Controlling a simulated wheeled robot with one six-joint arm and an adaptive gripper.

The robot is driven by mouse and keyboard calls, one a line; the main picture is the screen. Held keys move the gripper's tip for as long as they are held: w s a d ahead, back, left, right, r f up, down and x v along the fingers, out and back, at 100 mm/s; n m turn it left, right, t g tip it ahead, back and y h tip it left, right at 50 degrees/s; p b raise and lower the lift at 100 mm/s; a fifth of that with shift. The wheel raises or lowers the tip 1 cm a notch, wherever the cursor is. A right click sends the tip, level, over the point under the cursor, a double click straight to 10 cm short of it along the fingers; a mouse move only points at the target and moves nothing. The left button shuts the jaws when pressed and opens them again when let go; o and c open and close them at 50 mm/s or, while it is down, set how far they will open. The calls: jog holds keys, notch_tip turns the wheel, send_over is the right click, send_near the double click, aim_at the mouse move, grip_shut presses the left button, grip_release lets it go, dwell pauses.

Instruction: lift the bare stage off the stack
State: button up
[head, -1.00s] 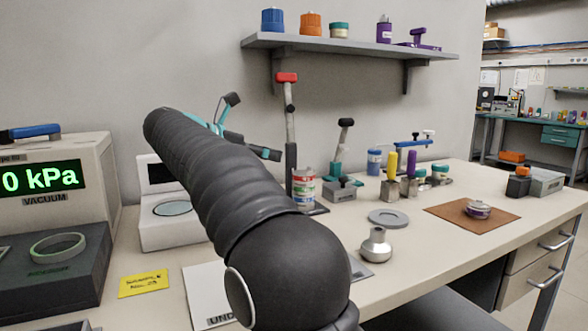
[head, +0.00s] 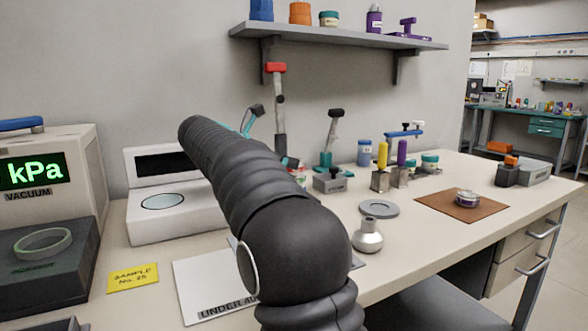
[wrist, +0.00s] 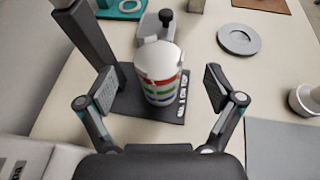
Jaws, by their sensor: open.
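The stack (wrist: 158,75) is an upright cylinder with a plain white top and red, green and blue bands below. It stands on a dark base plate (wrist: 125,103) with lettering, beside a dark post (wrist: 90,42). In the head view only a sliver of the stack (head: 301,172) shows past my arm. My gripper (wrist: 160,91) is open, with one pad left and one pad right of the stack, both apart from it in the picture. Which band is the bare stage I cannot tell for sure; the white top carries no colour.
A grey disc (head: 378,208), a silver vessel (head: 367,236) and a brown mat (head: 461,206) lie to the right. A white instrument (head: 165,213) stands left. Some benchtop between them is bare.

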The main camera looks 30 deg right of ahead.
jog(key=x, duration=0.4)
jog(key=shift+w+f, duration=0.1)
jog(key=shift+f, duration=0.1)
jog(key=shift+a, duration=0.1)
jog(key=c, duration=1.3)
jog(key=shift+c, duration=0.2)
jog(key=shift+r, duration=0.2)
